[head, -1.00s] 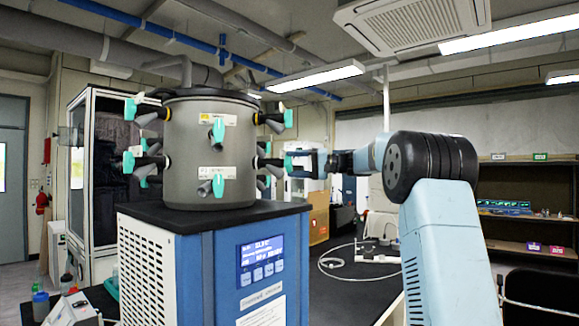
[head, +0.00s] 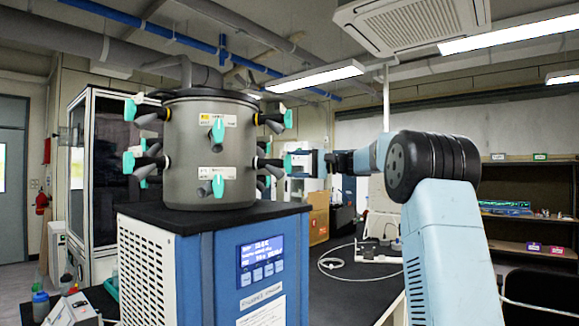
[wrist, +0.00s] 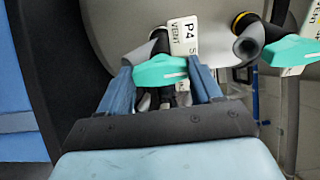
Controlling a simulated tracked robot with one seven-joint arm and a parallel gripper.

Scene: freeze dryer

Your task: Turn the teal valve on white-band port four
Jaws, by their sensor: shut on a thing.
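In the wrist view, a teal valve handle (wrist: 160,71) lies crosswise between the two blue fingers of my gripper (wrist: 161,70), which is shut on it. A white label reading P4 VENT (wrist: 183,36) is beside its port. A second teal handle (wrist: 290,51) sits to the right on a port with a yellow ring. In the head view, my gripper (head: 305,163) is at the right side of the grey drum (head: 180,150), at the lower row of valves. The fingertips are small there.
Other black ports with teal handles ring the drum, including a front upper one (head: 217,131) and a front lower one (head: 218,186). The drum stands on a blue and white cabinet (head: 262,262). A bench with a white tube (head: 345,268) lies behind my arm.

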